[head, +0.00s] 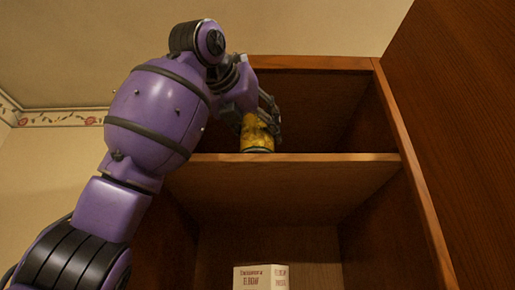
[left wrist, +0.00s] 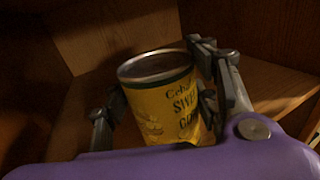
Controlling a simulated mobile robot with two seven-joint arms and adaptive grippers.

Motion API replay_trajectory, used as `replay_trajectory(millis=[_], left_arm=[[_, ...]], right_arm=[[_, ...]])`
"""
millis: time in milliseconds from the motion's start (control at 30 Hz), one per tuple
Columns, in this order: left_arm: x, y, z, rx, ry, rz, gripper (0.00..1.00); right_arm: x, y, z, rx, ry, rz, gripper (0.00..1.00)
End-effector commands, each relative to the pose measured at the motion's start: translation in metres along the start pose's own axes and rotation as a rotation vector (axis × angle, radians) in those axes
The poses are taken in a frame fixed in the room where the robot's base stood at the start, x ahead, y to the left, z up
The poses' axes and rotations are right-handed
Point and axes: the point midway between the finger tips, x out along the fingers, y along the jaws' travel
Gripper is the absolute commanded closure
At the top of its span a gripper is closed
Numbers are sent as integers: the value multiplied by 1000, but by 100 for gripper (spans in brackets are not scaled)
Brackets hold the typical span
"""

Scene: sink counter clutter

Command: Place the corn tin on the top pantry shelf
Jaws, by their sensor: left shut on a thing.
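The corn tin (head: 257,136) is yellow and upright at the front of the top pantry shelf (head: 330,158). In the head view its base shows at the shelf's front edge; I cannot tell whether it touches the board. My left gripper (head: 262,112) is shut on the tin, with the arm reaching up from the left. In the left wrist view the tin (left wrist: 165,98) shows its "SWEET CORN" label, partly cut off, and its grey top rim. The gripper's fingers (left wrist: 160,100) lie on either side of it. My right gripper is in neither view.
The wooden pantry cabinet's side post (head: 412,170) stands right of the shelf. The top shelf is free to the right of the tin. A white box with red lettering (head: 261,277) stands in the compartment below. A tall wooden panel (head: 470,110) is at far right.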

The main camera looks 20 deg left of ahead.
Motion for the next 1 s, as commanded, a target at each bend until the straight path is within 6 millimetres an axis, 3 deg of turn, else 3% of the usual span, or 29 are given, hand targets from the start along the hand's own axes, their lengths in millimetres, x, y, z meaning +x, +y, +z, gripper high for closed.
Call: replay_trajectory(millis=[800,833,1000], left_arm=[[-2,0,-7,-1,-4,-1,100],[-2,0,-7,-1,-4,-1,42],[-1,0,-8,-1,-3,-1,23]], right_arm=[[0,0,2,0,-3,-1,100],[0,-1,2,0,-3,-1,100],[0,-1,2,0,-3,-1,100]])
